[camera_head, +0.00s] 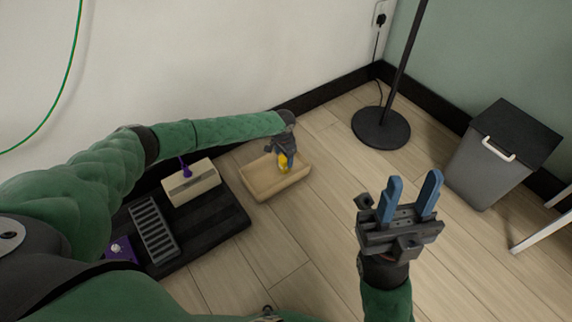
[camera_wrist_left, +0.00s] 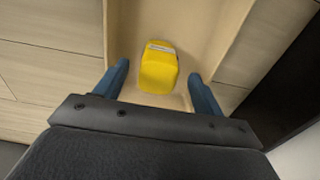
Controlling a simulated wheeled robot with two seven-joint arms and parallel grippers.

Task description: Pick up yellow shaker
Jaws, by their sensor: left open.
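The yellow shaker (camera_wrist_left: 158,70) lies in a shallow wooden tray (camera_wrist_left: 229,72), with a small pale label near its far end in the left wrist view. In the head view the shaker (camera_head: 283,162) is partly hidden by my left gripper (camera_head: 285,158), which reaches down over the tray (camera_head: 262,190). My left gripper (camera_wrist_left: 160,88) is open, with one blue finger on each side of the shaker and a visible gap on both sides. My right gripper (camera_head: 410,198) is open and empty, raised above the floor, its two blue fingers apart.
A beige box (camera_head: 192,187) with a purple-handled item stands on a dark base (camera_head: 225,223) left of the tray. A lamp stand (camera_head: 381,128) and a grey bin (camera_head: 490,165) are at the right. The wooden floor between the tray and the bin is mostly clear.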

